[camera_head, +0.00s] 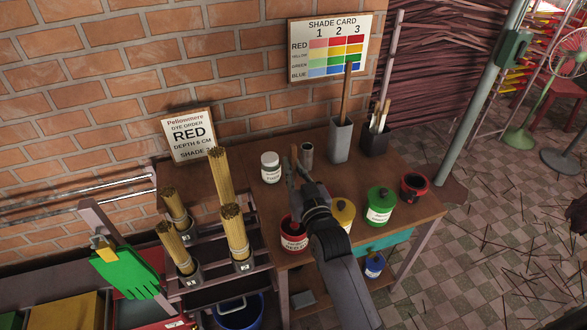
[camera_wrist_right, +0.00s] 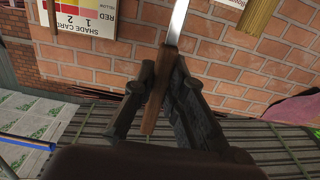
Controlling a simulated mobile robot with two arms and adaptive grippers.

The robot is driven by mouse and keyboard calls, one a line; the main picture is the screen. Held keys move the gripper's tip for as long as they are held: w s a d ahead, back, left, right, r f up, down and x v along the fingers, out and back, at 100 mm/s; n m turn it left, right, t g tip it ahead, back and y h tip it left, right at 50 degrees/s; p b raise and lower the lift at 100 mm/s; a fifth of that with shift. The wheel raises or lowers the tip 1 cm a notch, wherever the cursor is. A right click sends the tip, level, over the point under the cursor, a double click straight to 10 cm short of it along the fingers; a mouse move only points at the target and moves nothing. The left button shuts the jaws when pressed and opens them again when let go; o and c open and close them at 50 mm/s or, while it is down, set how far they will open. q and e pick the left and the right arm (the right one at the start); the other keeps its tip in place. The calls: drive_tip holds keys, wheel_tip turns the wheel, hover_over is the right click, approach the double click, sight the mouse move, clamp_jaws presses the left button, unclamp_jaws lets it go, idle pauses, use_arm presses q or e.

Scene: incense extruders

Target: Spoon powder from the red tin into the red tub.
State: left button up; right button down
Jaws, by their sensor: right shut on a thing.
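My right gripper (camera_head: 297,175) is shut on a slim tool (camera_wrist_right: 150,120) with a brown handle and a pale metal end, probably the spoon. In the wrist view the metal end points away past the fingers; whether it carries powder cannot be seen. The gripper is above the table, behind the red tin (camera_head: 294,244). This tin has a pale label and stands at the table's front left, partly covered by my right arm. A small red container with a dark inside (camera_head: 413,188), probably the red tub, stands at the table's right end. My left gripper is not in view.
A yellow tin (camera_head: 343,216) and a green tin (camera_head: 380,206) stand between the red containers. A white jar (camera_head: 270,167), a metal cup (camera_head: 307,154) and a tall grey holder (camera_head: 341,140) stand behind. Incense bundles (camera_head: 236,230) stand at left.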

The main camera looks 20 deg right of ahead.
sight(294, 146)
wheel_tip(294, 146, up, 9)
drive_tip(key=p, duration=0.7)
drive_tip(key=shift+p, duration=0.4)
drive_tip(key=shift+f, duration=0.15)
